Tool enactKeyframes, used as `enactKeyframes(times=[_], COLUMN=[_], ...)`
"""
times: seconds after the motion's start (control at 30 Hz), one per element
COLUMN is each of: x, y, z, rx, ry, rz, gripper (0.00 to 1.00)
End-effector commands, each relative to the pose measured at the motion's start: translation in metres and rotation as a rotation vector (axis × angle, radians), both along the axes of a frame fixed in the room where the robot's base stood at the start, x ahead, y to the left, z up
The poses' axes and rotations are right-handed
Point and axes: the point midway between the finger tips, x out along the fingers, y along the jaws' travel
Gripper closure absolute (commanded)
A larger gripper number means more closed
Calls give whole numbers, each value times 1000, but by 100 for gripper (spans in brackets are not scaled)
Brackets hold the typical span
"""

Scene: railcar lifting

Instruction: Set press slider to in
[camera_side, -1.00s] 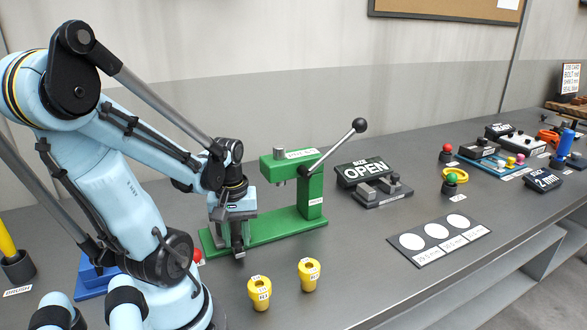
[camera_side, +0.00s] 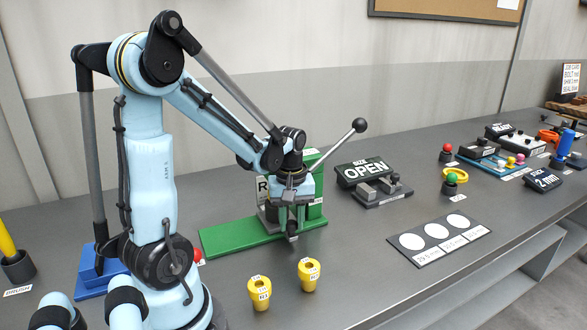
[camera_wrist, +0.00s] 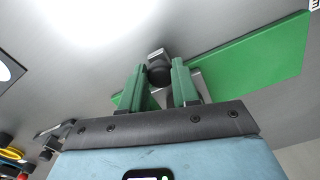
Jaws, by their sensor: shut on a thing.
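The green press (camera_side: 316,190) stands on a long green base (camera_side: 232,238), its black-knobbed lever (camera_side: 359,125) raised up to the right. My gripper (camera_side: 292,222) is low over the base's right end, in front of the press column, and hides much of the press head. In the wrist view its two green fingers (camera_wrist: 159,80) are closed on the dark knob of the press slider (camera_wrist: 158,72), which has a grey metal end. The slider's front end also shows just below the gripper in the side view (camera_side: 292,238). The rest of the slider is mostly hidden.
Two yellow cups (camera_side: 260,293) stand in front of the press. A black OPEN sign (camera_side: 363,172) and a dark fixture (camera_side: 381,191) stand to its right. A card with white circles (camera_side: 438,240) lies farther right. The left part of the green base is clear.

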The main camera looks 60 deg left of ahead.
Motion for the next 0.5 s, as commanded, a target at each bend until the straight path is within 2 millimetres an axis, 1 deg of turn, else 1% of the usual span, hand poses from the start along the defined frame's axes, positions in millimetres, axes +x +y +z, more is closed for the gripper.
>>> enactKeyframes(times=[0.03,0.13,0.47,0.5], x=[7,14,17,17], y=[2,2,1,0], z=[1,0,0,0], rx=[7,7,4,3], ry=[-1,-1,-5,-6], rz=[0,1,-1,-1], gripper=[100,100,100,65])
